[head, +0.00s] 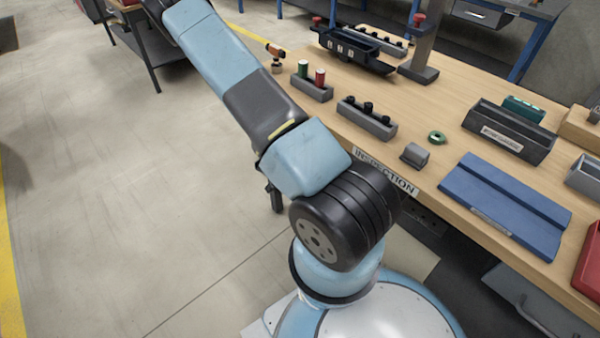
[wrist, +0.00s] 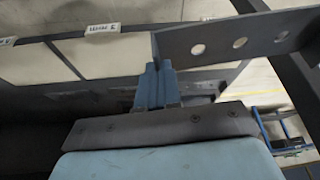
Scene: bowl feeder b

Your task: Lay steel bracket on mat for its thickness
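A blue mat (head: 478,202) lies flat on the wooden bench at the right of the head view, with a long ridge along it. A small grey metal piece (head: 415,155) rests on the bench left of the mat, near the front edge. It may be the steel bracket, but its shape is too small to be sure.
The bench (head: 450,165) also holds a green ring (head: 437,137), a dark tray (head: 508,132), a grey holder with black knobs (head: 367,118) and a red bin (head: 590,262). A perforated dark bar (wrist: 235,45) is close to my gripper in the wrist view. Open floor lies left.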

